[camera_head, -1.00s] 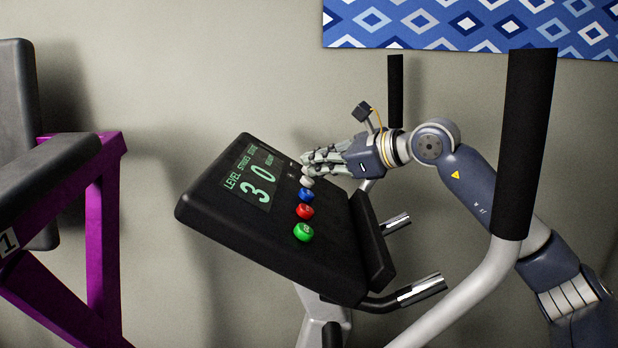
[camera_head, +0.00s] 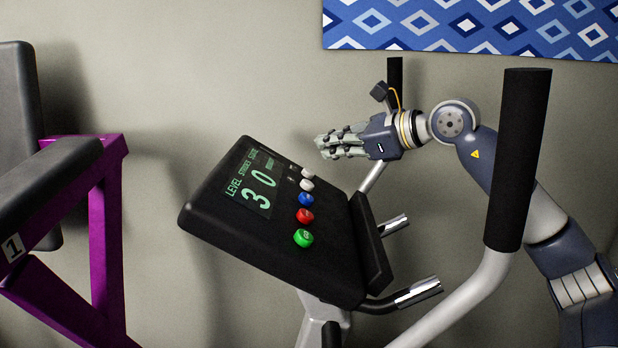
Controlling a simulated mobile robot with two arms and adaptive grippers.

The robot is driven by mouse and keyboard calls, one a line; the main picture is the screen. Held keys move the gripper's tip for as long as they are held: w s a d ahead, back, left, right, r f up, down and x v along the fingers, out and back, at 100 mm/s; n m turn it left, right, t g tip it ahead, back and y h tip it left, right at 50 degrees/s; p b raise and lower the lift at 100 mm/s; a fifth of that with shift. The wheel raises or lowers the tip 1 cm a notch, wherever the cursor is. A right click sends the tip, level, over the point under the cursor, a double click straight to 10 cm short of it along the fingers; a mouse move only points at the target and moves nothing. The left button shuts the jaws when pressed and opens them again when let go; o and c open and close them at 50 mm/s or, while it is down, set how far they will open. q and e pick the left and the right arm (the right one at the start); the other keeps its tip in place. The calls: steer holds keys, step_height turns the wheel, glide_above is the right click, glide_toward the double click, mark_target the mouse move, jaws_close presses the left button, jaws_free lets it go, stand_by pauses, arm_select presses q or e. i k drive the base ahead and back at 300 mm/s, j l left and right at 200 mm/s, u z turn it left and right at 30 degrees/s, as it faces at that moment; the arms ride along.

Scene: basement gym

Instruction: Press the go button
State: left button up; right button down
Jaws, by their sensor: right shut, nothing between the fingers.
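The console (camera_head: 262,262) of the exercise machine is a tilted black panel in the middle of the view. A row of buttons runs along its right part: two white ones (camera_head: 307,185) at the top, then a blue (camera_head: 306,199), a red (camera_head: 305,216) and a green button (camera_head: 303,238) nearest me. The lettering on the buttons is too small to read. My right gripper (camera_head: 324,146) is shut and empty, in the air above and beyond the white buttons, apart from the console. My left gripper is not in view.
A black upright handle (camera_head: 518,160) stands in front of my right arm, and another (camera_head: 395,80) stands behind it. Short metal grips (camera_head: 417,292) stick out right of the console. A purple frame with black pads (camera_head: 103,230) is at the left.

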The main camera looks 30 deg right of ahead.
mark_target(304, 238)
steer(key=k+l, duration=0.15)
steer(key=l, duration=0.2)
steer(key=k+l, duration=0.15)
steer(key=l, duration=0.2)
steer(key=k+l, duration=0.15)
steer(key=l, duration=0.2)
